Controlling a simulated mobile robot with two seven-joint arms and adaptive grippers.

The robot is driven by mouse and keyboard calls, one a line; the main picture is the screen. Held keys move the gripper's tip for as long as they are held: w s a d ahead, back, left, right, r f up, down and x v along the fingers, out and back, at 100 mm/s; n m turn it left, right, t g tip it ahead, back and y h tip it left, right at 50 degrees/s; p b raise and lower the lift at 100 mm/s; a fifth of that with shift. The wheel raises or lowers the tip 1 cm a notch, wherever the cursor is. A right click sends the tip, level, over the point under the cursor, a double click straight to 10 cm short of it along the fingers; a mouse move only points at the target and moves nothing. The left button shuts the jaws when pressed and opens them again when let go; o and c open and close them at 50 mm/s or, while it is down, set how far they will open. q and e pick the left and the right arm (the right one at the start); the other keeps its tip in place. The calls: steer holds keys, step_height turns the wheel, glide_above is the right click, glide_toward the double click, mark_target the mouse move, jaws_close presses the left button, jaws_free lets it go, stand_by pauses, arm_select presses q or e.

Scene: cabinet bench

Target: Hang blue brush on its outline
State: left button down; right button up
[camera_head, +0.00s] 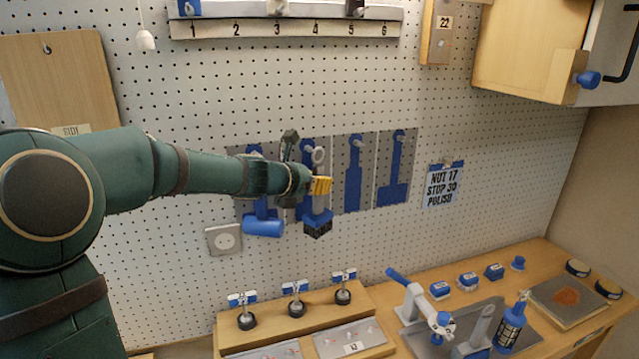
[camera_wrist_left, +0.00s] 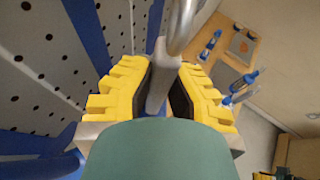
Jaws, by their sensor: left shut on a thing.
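The blue brush (camera_head: 318,219) has a blue block head with dark bristles pointing down and a grey handle ending in a ring. My left gripper (camera_head: 320,186) is shut on the handle and holds the brush upright before the pegboard. In the left wrist view the grey handle (camera_wrist_left: 161,80) stands between the yellow finger pads (camera_wrist_left: 160,98), and its ring is cut off at the top edge. The brush hangs in front of a grey panel with a blue outline (camera_head: 307,143), partly hidden by the brush and gripper. I cannot tell whether the ring is around a peg.
A blue mallet (camera_head: 263,227) hangs left of the brush, partly behind my arm. Two outline panels (camera_head: 353,172) to the right hold no tools. A sign (camera_head: 443,184) hangs further right.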

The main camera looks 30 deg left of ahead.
arm_select(q)
steer(key=shift+w+a+f, duration=0.25)
steer(key=shift+w+a, duration=0.45)
steer(key=shift+a, duration=0.1)
steer(key=shift+w+a+f, duration=0.2)
steer(key=shift+w+a, duration=0.45)
steer(key=shift+a, duration=0.1)
steer(key=c, duration=1)
jaws_free()
steer(key=shift+c, duration=0.2)
steer(key=shift+s, duration=0.1)
steer(key=v, duration=1.2)
